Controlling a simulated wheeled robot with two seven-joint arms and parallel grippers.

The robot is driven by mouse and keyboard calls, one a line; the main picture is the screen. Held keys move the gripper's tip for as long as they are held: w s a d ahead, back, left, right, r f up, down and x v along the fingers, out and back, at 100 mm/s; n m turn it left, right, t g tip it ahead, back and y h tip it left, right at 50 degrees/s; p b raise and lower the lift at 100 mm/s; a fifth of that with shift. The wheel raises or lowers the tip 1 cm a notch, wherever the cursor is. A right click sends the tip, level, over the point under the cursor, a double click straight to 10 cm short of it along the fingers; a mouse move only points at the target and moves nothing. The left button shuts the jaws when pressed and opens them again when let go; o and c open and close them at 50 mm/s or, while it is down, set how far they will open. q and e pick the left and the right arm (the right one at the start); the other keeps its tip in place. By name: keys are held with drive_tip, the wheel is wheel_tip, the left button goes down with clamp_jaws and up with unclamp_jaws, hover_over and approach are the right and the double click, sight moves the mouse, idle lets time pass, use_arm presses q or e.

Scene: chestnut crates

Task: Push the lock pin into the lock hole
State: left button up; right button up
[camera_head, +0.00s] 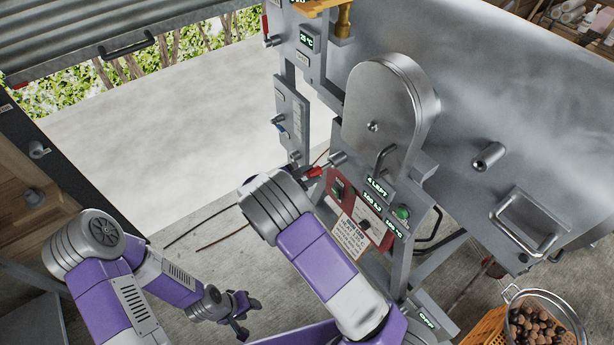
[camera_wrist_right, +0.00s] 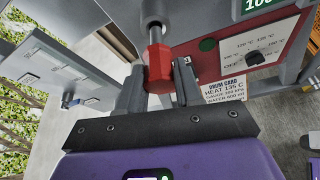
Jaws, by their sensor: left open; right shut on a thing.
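The lock pin's red handle (camera_wrist_right: 159,62) sits between the fingers of my right gripper (camera_wrist_right: 158,84), which is shut on it. The red handle also shows in the head view (camera_head: 314,172), beside my right wrist. Its far end meets a round metal collar (camera_wrist_right: 153,14), also visible on the machine in the head view (camera_head: 338,158). The lock hole itself is hidden, and I cannot tell how deep the pin sits. In the head view my right fingers are mostly hidden behind my wrist. My left gripper (camera_head: 247,317) is open and empty, low over the concrete floor.
A red control panel (camera_head: 368,212) with a dial and displays lies just right of the pin. A steel drum cover (camera_head: 378,105) rises above it. A grey post with switches (camera_head: 292,112) stands to the left. A sieve of chestnuts (camera_head: 551,292) is at lower right.

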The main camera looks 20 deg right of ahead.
sight(320, 169)
drive_tip(key=shift+w+d, duration=0.25)
drive_tip(key=shift+d, duration=0.45)
drive_tip(key=shift+w+d, duration=0.2)
drive_tip(key=shift+d, duration=0.45)
drive_tip(key=shift+w+d, duration=0.25)
drive_tip(key=shift+d, duration=0.45)
drive_tip(key=o, duration=1.2)
drive_tip(key=shift+c, duration=0.2)
drive_tip(key=p+v, duration=0.1)
drive_tip(key=v, duration=0.6)
drive_tip(key=shift+s+a+r, duration=0.1)
drive_tip(key=shift+a, duration=0.15)
